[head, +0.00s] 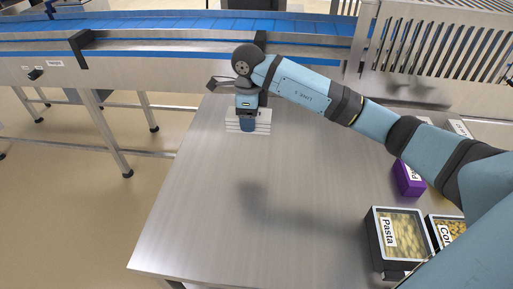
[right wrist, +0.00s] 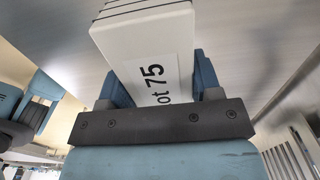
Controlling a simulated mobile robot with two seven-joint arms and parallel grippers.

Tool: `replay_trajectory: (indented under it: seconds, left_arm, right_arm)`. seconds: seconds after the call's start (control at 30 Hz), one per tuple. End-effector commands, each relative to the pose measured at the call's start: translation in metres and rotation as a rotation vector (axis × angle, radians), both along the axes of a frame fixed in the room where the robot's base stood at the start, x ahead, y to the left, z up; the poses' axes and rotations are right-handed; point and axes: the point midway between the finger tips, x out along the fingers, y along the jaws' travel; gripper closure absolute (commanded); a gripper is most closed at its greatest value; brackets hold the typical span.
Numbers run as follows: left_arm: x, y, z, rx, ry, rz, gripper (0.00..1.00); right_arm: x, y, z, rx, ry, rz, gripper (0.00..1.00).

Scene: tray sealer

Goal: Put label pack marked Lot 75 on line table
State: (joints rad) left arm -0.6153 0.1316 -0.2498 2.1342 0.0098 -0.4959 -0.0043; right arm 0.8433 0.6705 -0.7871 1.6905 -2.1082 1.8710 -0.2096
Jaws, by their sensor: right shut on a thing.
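The label pack (head: 264,121) is a white block with thin dark lines across it, near the far left part of the metal line table (head: 200,220). In the right wrist view the pack (right wrist: 140,45) reads "ot 75"; the first letter is hidden by my gripper. My right gripper (head: 248,125) is shut on the pack, with a blue finger on each side of it in the right wrist view (right wrist: 155,90). I cannot tell whether the pack touches the table or is just above it. My left gripper is not in view.
A Pasta tray (head: 370,228) and a second tray of yellow food (head: 432,228) stand at the table's right, with a purple box (head: 408,178) behind them. A blue conveyor (head: 190,24) runs behind the table. The table's middle and front left are clear.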

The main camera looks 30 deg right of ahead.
Motion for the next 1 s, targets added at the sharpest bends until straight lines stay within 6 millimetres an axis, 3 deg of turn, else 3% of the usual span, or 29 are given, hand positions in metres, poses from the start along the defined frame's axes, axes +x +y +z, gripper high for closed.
replay_trajectory:
  seconds: [0.1,0.3,0.57,0.83,1.0]
  left_arm:
    - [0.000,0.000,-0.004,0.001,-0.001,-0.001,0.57]
    - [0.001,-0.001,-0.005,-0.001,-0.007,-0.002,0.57]
    - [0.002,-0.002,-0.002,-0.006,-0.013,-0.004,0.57]
    - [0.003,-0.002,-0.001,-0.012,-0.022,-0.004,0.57]
    - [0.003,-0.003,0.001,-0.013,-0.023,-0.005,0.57]
  right_arm:
    - [-0.001,0.000,-0.036,0.000,0.005,0.000,0.72]
    - [0.000,0.000,-0.081,0.002,0.002,0.000,0.72]
    - [0.000,0.000,-0.103,0.002,-0.001,0.001,0.72]
    - [0.000,0.000,-0.140,0.001,0.001,0.001,0.72]
    - [0.000,0.000,-0.142,0.000,-0.001,0.002,0.72]
